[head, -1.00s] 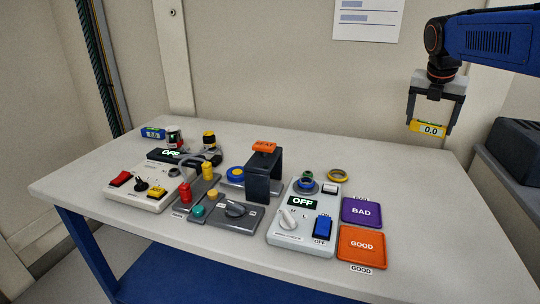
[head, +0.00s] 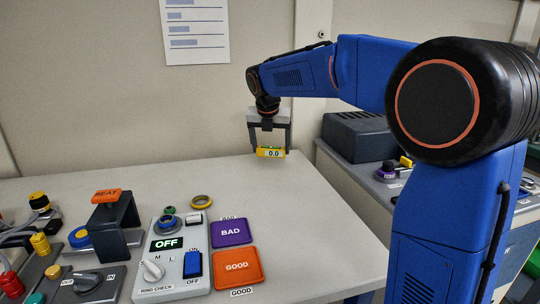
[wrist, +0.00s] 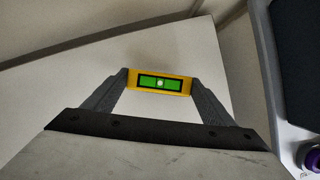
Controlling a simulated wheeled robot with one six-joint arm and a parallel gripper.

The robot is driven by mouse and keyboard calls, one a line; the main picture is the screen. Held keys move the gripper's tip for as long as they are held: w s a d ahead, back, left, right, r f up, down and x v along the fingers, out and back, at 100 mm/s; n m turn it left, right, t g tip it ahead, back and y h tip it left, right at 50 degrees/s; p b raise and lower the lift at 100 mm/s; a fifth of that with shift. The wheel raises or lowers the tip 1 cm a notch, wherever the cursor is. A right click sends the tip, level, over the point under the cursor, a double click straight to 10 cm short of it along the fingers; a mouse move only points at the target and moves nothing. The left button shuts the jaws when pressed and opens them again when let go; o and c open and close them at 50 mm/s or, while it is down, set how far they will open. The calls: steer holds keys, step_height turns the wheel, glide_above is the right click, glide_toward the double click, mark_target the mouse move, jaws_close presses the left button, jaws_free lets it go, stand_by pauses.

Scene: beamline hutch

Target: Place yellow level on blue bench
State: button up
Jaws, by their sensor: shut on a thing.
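The yellow level (head: 271,153) is a small bar with a "0.0" display. My gripper (head: 270,148) is shut on it, with one finger at each end, and points down. In the wrist view the level (wrist: 160,83) lies across between the fingertips, with a green window and a pale bubble on its upper face. The bench (head: 320,205) has a pale top; its blue frame shows in the earlier head view. The level appears over the back right part of this top; I cannot tell the height of any gap.
A second bench to the right holds a dark box (head: 362,135).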

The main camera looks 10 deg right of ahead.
mark_target(270, 149)
steer(key=shift+f, duration=1.55)
steer(key=shift+f, duration=0.1)
steer(key=o, duration=1.1)
steer(key=v, duration=1.2)
